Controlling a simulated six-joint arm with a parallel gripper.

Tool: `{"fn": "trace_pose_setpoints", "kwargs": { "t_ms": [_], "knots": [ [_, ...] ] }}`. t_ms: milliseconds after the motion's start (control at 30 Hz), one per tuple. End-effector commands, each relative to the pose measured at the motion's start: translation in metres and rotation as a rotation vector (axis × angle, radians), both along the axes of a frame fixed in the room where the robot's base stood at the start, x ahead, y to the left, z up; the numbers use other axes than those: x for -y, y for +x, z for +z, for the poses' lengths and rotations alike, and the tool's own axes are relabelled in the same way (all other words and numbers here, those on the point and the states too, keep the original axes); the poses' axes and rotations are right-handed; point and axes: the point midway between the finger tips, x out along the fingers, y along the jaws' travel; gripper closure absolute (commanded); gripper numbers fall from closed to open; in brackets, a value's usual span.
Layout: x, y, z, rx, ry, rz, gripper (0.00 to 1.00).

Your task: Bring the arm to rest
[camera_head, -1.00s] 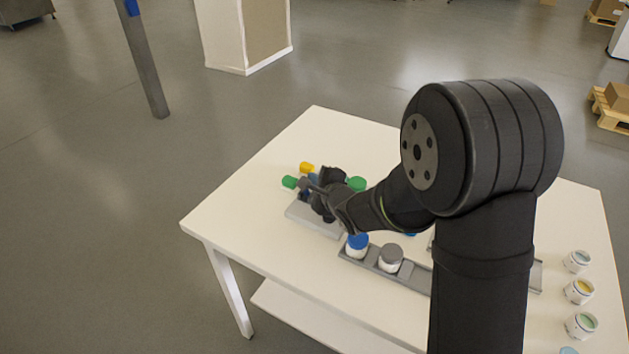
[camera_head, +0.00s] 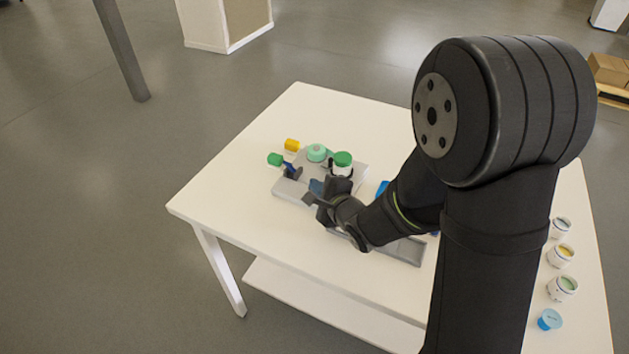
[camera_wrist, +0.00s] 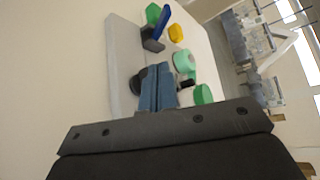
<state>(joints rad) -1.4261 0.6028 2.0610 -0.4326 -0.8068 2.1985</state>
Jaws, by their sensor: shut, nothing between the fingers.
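My gripper (camera_head: 313,192) is over the white table (camera_head: 215,205), just in front of a grey machine plate (camera_head: 283,186). In the wrist view its blue-grey fingers (camera_wrist: 158,88) are together with nothing between them. My arm comes in from the right and hides part of the table. A jar with a green lid (camera_head: 342,160) stands behind the gripper, and it also shows in the wrist view (camera_wrist: 203,94). I cannot tell the exact gap between the fingers and the plate.
A mint-green round part (camera_head: 317,152) sits on the machine. A grey tray (camera_head: 407,250) lies partly under my arm. Several open jars (camera_head: 561,254) and a blue lid (camera_head: 549,319) are at the right. The table's left front is clear.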

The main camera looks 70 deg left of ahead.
Motion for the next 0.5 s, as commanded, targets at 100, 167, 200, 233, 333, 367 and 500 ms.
{"fn": "trace_pose_setpoints", "kwargs": {
  "t_ms": [100, 167, 200, 233, 333, 367, 500],
  "knots": [
    [0.000, 0.000, 0.000, 0.000, 0.000, 0.000, 1.00],
    [-0.001, 0.000, 0.000, 0.000, 0.000, 0.000, 1.00],
    [-0.001, 0.000, 0.000, 0.000, 0.001, 0.000, 1.00],
    [-0.002, 0.000, 0.001, 0.000, 0.001, 0.000, 1.00],
    [-0.009, -0.001, 0.003, 0.000, 0.003, 0.001, 1.00],
    [-0.012, -0.002, 0.003, 0.000, 0.003, 0.001, 1.00],
    [-0.035, -0.005, 0.008, 0.001, 0.003, 0.002, 1.00]
  ]
}}
